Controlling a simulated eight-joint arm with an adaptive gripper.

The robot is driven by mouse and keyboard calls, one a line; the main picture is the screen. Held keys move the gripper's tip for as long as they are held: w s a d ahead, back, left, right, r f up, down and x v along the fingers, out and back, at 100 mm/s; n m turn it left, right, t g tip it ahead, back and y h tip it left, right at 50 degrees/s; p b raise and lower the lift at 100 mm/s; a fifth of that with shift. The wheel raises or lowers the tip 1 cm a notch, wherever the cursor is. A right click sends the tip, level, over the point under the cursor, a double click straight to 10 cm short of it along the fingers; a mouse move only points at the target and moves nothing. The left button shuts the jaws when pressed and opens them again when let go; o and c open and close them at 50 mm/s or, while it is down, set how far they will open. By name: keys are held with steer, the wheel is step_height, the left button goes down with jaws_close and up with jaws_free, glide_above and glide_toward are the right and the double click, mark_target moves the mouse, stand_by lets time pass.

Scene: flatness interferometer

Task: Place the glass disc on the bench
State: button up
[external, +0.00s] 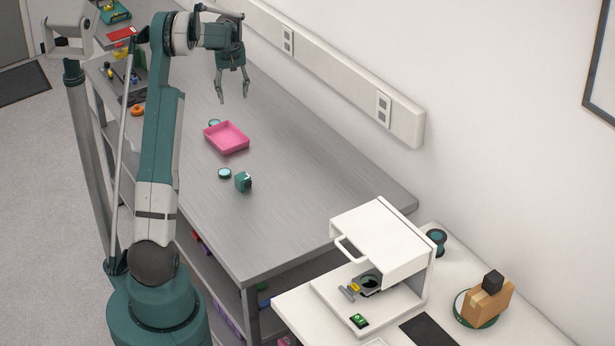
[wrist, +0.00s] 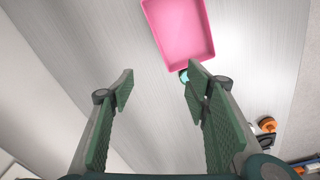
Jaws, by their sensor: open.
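Two small round discs with pale tops and dark teal rims lie on the grey metal bench (external: 330,190). One disc (external: 224,173) is on the near side of the pink tray, beside a small teal block. The other disc (external: 214,123) is at the tray's far edge, partly hidden by it; it also shows in the wrist view (wrist: 184,76), partly behind a finger. I cannot tell which is glass. My gripper (external: 233,98) is open and empty, raised above the far part of the bench.
The pink tray (external: 227,150) looks empty. The teal block (external: 243,182) stands near the bench middle.

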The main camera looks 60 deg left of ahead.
steer(key=n, duration=0.2)
glide_above(219, 125)
step_height(219, 125, down, 7)
steer(key=shift+f, duration=0.15)
steer(key=shift+f, duration=1.3)
steer(key=shift+w+f, duration=0.1)
steer(key=shift+f, duration=2.5)
steer(key=c, duration=1)
steer(key=shift+c, duration=0.2)
